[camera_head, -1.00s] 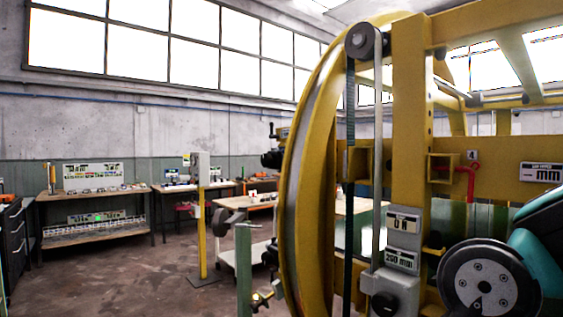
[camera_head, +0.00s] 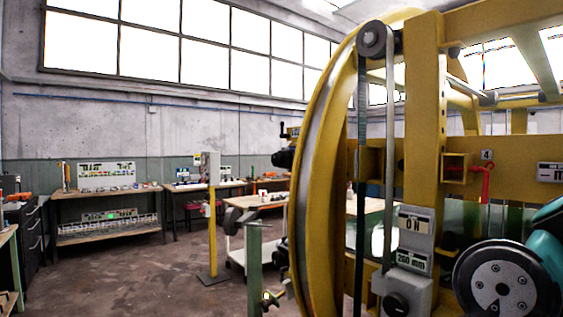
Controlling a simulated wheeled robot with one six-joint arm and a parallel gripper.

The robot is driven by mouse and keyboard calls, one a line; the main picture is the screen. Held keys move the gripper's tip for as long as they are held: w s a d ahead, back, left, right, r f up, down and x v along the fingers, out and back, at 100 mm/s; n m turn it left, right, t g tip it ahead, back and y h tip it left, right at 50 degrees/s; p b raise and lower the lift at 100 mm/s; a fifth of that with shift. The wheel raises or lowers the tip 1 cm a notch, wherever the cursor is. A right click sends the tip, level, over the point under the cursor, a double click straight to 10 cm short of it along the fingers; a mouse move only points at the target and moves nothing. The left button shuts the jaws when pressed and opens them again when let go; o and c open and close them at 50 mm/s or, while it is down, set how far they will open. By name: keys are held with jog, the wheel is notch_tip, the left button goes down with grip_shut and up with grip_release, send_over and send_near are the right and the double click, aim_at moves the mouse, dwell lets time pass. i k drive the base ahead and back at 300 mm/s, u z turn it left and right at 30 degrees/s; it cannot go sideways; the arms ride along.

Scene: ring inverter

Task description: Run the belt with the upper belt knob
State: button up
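The yellow ring inverter (camera_head: 424,120) fills the right half of the view, with its large curved ring (camera_head: 318,160) on its left side. A dark round pulley (camera_head: 375,40) sits at the top of its upright post, and a belt (camera_head: 362,170) runs down from it. A black round knob (camera_head: 397,303) sits on a grey block low on the post, partly cut off by the bottom edge. I cannot tell which is the upper belt knob. Above the block are a "0 N" plate (camera_head: 415,221) and a "260 mm" plate (camera_head: 411,260). My arm shows at the lower right; my gripper is not in view.
A green post (camera_head: 254,268) with a clamp stands close to the ring's left. A yellow stand with a grey box (camera_head: 207,168) is farther back. Workbenches (camera_head: 108,193) line the wall, and dark cabinets (camera_head: 30,240) stand at left. The floor (camera_head: 160,275) between is clear.

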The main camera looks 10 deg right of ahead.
aim_at(277, 160)
jog(key=z, duration=0.55)
jog(key=k, duration=1.3)
jog(key=u, duration=0.2)
jog(key=i, duration=0.75)
jog(key=u, duration=1.55)
jog(key=i, duration=0.95)
jog(key=u, duration=0.4)
jog(key=i, duration=1.85)
jog(key=z, duration=0.65)
jog(key=i, duration=1.05)
jog(key=z, duration=1.45)
jog(key=i, duration=0.55)
jog(key=z, duration=0.45)
